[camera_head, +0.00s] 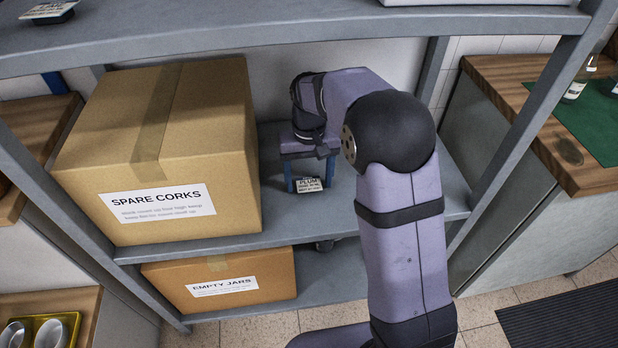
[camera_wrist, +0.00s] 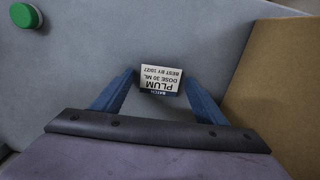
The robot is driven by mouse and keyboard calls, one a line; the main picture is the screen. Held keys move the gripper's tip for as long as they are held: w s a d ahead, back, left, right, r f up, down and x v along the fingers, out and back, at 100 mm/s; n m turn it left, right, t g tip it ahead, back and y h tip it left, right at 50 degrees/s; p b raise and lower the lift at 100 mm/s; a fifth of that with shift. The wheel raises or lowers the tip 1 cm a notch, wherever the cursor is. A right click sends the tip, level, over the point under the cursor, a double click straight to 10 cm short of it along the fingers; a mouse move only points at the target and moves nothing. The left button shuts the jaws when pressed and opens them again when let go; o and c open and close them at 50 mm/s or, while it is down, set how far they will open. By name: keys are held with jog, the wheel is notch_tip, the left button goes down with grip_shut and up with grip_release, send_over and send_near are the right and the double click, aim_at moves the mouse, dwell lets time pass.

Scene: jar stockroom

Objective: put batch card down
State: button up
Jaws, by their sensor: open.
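The batch card (camera_wrist: 160,78) is a small white label with a dark band, reading PLUM, dose 30 ml. It is on the grey shelf (camera_head: 345,200), and its print is upside down in the wrist view. It also shows in the head view (camera_head: 309,185), at the front of my gripper. My gripper (camera_wrist: 160,84) is open, with one blue finger on each side of the card. The fingers look apart from the card's edges. In the head view my gripper (camera_head: 307,184) reaches down to the middle shelf. The card's underside is hidden.
A large SPARE CORKS box (camera_head: 160,150) stands left of my gripper on the same shelf. An EMPTY JARS box (camera_head: 220,280) is below. A green round thing (camera_wrist: 25,15) is at the wrist view's top left. The shelf right of my gripper is bare.

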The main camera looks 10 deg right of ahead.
aim_at(309, 184)
jog(key=shift+r+p, duration=0.5)
jog(key=shift+r, duration=1.65)
jog(key=s+d, duration=0.1)
jog(key=s, duration=0.2)
jog(key=s+d+f, duration=0.1)
jog(key=s, duration=0.2)
jog(key=s+d, duration=0.1)
jog(key=s, duration=0.3)
jog(key=shift+s+d+f, duration=0.1)
jog(key=shift+d+f, duration=0.1)
jog(key=shift+d, duration=0.15)
jog(key=s+d+f, duration=0.2)
jog(key=s+f, duration=0.1)
jog(key=s, duration=0.9)
jog(key=shift+s+d+f, duration=0.15)
jog(key=shift+s+f, duration=0.2)
jog(key=shift+f, duration=0.05)
notch_tip(309, 184, up, 29)
jog(key=p, duration=2.9)
jog(key=shift+o, duration=0.6)
jog(key=shift+f, duration=0.15)
